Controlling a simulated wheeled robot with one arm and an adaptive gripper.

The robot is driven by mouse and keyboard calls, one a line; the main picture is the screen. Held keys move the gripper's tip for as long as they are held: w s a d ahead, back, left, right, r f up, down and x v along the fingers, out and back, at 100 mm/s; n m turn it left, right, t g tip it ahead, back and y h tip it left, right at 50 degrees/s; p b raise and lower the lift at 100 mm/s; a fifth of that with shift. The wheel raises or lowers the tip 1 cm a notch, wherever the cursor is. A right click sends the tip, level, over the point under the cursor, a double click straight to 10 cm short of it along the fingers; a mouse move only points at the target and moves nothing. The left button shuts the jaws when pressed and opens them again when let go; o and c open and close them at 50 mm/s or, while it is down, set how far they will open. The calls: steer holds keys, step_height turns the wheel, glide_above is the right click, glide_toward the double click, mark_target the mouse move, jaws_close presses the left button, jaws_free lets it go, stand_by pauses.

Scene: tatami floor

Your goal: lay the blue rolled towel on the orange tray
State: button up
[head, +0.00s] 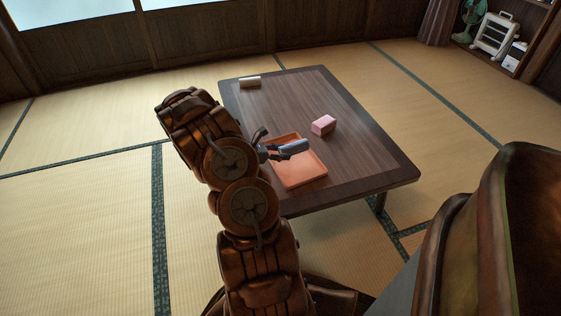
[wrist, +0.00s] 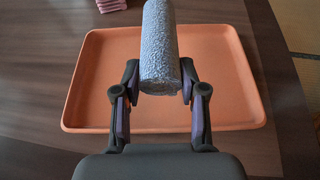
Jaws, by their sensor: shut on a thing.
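The blue rolled towel (wrist: 160,50) is held between the fingers of my gripper (wrist: 160,95), which is shut on its near end. In the wrist view the towel points away from me, over the orange tray (wrist: 90,85). In the head view the towel (head: 293,146) shows at my gripper (head: 272,149), above the tray (head: 300,177) on the low table. I cannot tell whether the towel touches the tray floor. The tray has a raised rim and nothing else shows in it.
A pink block-like folded item (head: 323,125) lies on the dark wooden table (head: 365,165) behind the tray; its edge also shows in the wrist view (wrist: 112,5). A pale roll (head: 250,82) lies at the table's far left corner. The far middle of the table is clear.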

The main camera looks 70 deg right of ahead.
mark_target(280, 164)
steer(key=shift+f+b, duration=0.55)
steer(key=shift+f, duration=1.2)
steer(key=shift+f, duration=0.25)
steer(key=o, duration=1)
steer(key=shift+r, duration=0.1)
steer(key=shift+r, duration=0.1)
steer(key=shift+w+a+r, duration=0.2)
steer(key=p+v, duration=0.3)
steer(key=v, duration=0.8)
steer(key=shift+w+a, duration=0.15)
steer(key=shift+a, duration=0.15)
